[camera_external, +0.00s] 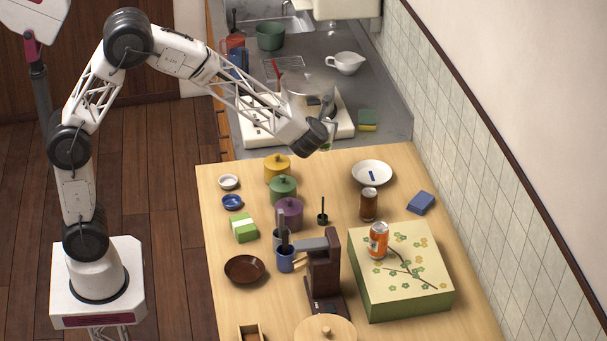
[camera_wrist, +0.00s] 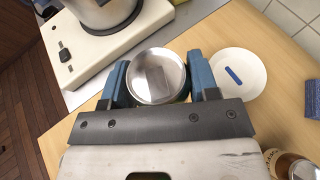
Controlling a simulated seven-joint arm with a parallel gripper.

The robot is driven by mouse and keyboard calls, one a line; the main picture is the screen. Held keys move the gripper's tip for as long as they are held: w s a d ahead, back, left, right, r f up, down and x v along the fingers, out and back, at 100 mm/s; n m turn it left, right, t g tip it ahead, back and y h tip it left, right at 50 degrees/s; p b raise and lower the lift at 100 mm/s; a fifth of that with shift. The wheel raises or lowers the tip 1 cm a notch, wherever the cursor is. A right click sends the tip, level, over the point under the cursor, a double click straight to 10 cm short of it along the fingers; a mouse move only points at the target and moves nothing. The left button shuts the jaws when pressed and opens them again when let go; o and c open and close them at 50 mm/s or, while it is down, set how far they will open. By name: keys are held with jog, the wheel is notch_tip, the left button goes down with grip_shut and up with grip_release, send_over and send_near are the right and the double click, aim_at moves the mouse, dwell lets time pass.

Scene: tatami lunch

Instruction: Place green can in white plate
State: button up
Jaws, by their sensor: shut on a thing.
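My gripper (camera_external: 322,143) is up over the far edge of the wooden table. In the wrist view my gripper (camera_wrist: 158,80) is shut on a can (camera_wrist: 147,93), whose round silver top faces the camera. A small bit of green (camera_external: 326,147) shows under the gripper in the external view; most of the can's side is hidden. The white plate (camera_external: 385,181) lies at the table's far right, to the right of the gripper and lower. It also shows in the wrist view (camera_wrist: 251,86), right of the can and apart from it. A small blue piece (camera_external: 372,176) lies in the plate.
A brown can (camera_external: 369,204) stands just in front of the plate. A blue block (camera_external: 420,203) is to the right. An orange can (camera_external: 378,241) stands on the patterned green box (camera_external: 415,292). Several lidded pots, such as the yellow one (camera_external: 277,169), stand left.

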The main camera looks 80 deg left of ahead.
jog(key=d+f, duration=0.5)
jog(key=f, duration=0.1)
jog(key=shift+f, duration=0.2)
jog(key=w+a+f, duration=0.1)
jog(key=w+a, duration=0.2)
jog(key=w, duration=1.2)
jog(key=shift+w+f, duration=0.25)
jog(key=shift+w, duration=0.05)
jog(key=shift+d, duration=0.1)
jog(key=shift+f, duration=1.75)
jog(key=shift+f, duration=0.1)
